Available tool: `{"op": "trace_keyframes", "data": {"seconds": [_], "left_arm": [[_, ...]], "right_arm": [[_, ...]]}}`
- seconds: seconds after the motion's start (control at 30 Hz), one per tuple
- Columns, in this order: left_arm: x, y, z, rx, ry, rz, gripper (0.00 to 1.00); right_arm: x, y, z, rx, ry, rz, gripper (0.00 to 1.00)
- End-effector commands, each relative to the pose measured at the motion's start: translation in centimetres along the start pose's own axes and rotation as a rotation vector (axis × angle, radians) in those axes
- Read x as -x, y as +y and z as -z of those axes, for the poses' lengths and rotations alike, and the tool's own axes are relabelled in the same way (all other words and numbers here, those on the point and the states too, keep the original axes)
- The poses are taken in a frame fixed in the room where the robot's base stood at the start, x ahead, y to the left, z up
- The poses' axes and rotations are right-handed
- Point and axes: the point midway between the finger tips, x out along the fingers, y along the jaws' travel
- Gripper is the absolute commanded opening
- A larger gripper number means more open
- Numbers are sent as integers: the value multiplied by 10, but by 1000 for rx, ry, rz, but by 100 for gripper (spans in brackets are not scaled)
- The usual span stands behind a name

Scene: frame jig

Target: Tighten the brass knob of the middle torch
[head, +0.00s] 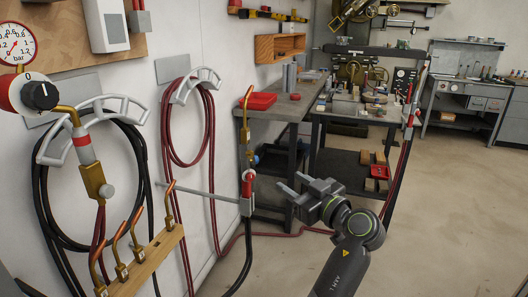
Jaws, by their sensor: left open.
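The middle torch (248,183) stands upright near the picture's centre, with a brass tube rising to a bent tip and a red and white part lower down. It sits at the end of a grey rod (203,192) that reaches out from the left. Its brass knob is too small to make out clearly. My left gripper (287,186) is open and empty, just right of the torch and apart from it, with its fingers pointing left towards it. Another torch (86,152) hangs at the left, and a third (411,115) shows at the right. My right gripper is not in view.
A wooden rack (150,262) with several brass nozzles is at the lower left. Black and dark red hoses hang on wall hooks (196,82). A workbench (292,103) with a red tray stands behind the middle torch. The floor at the right is clear.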

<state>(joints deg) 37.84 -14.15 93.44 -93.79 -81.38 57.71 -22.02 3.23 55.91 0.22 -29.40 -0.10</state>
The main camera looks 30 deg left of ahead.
Motion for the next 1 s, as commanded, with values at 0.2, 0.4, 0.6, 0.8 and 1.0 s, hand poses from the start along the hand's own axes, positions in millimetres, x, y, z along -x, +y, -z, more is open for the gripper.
{"op": "trace_keyframes", "data": {"seconds": [0.2,0.4,0.6,0.8,1.0], "left_arm": [[-22,-1,2,1,4,4,43],[-59,-1,3,-1,5,3,43],[-98,0,3,-2,5,2,43],[-137,0,2,-3,3,2,43],[-164,0,1,-1,1,0,43]], "right_arm": [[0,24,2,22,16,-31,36],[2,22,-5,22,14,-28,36],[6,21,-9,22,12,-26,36],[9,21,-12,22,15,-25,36],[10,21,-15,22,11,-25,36]]}}
